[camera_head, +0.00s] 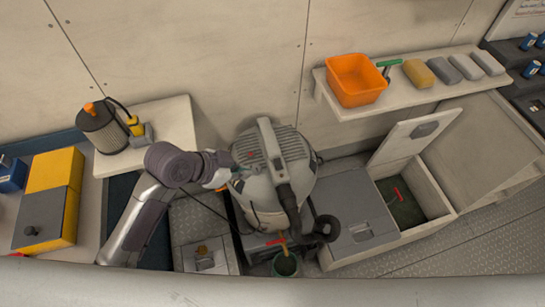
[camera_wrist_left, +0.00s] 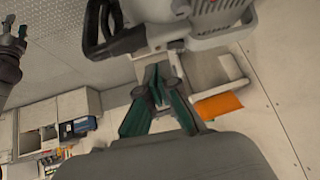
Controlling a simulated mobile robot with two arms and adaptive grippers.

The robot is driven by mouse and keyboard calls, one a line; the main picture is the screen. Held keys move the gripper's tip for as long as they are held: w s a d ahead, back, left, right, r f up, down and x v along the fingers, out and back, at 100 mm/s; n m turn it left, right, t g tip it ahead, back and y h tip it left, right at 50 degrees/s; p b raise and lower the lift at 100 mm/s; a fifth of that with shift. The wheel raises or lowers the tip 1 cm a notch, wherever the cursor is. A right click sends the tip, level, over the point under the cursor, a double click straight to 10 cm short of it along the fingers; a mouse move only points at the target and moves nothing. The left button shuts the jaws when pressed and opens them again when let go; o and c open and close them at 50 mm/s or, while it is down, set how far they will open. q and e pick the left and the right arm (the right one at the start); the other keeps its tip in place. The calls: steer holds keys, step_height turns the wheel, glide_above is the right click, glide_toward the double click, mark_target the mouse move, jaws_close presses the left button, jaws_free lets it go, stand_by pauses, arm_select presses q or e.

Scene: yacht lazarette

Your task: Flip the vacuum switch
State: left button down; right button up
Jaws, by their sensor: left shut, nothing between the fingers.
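The vacuum (camera_head: 268,190) is a grey canister with a ribbed top, a carry handle and a dark hose, standing in the middle of the head view. My left gripper (camera_head: 230,170) is at the vacuum's left side, close to the body; contact is unclear. Its green-sided fingers (camera_wrist_left: 157,75) are shut and empty.
An orange bin (camera_head: 354,82) and several sponge-like blocks (camera_head: 418,74) sit on a wall shelf (camera_head: 400,98). A filter canister (camera_head: 103,127) stands on a left shelf. An open locker (camera_head: 415,205) is at right.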

arm_select(q)
steer(key=w+r+m, duration=0.1)
steer(key=w+r, duration=0.1)
steer(key=w, duration=0.1)
steer(key=w+d+r+m+h, duration=0.1)
steer(key=shift+w+r+m, duration=0.1)
steer(key=shift+w+m, duration=0.2)
steer(key=shift+w, duration=0.05)
steer(key=p, duration=0.2)
glide_above(278, 164)
steer(key=a, duration=0.2)
steer(key=f, duration=0.6)
steer(key=shift+s+d+f, duration=0.25)
steer(key=shift+s, duration=0.15)
steer(key=f, duration=0.1)
steer(key=f+p, duration=0.1)
steer(key=f, duration=0.1)
steer(key=shift+w+f, duration=0.25)
steer(key=shift+w, duration=0.15)
steer(key=shift+a+f, duration=0.1)
steer(key=shift+f, duration=0.35)
steer(key=shift+w, duration=0.1)
